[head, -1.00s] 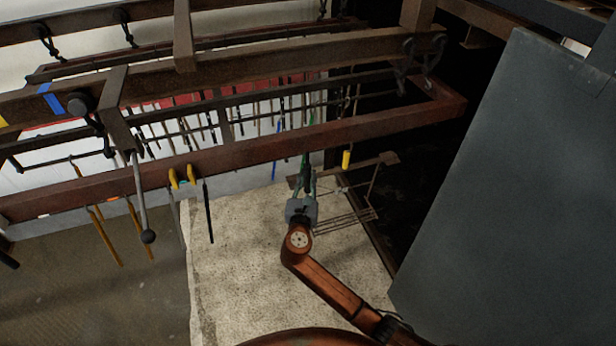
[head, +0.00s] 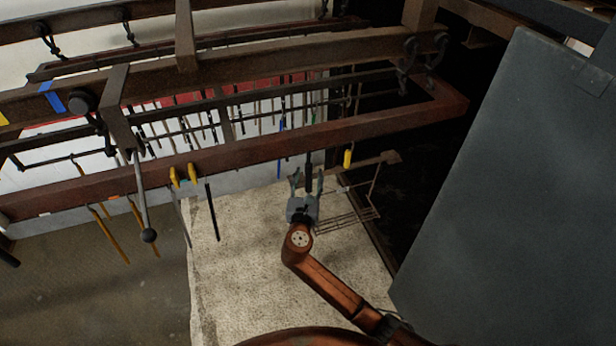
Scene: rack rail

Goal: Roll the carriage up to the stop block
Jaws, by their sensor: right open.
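What looks like the carriage (head: 117,110) is a dark bracket straddling the brown rail (head: 265,56) at the left of the head view. My right gripper (head: 307,180) is open, fingers pointing up, below the lower red-brown beam and well right of the carriage. A dark-handled hanging tool (head: 308,172) shows between or behind its fingers; contact is unclear. My left gripper is out of view.
Blue tape (head: 52,98) marks the rail left of the knob. Several tools hang around the red-brown beam (head: 240,148), including yellow clips (head: 183,175) and a black rod (head: 212,211). A wire shelf (head: 348,218) is right of my gripper. A large grey panel (head: 510,190) fills the right.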

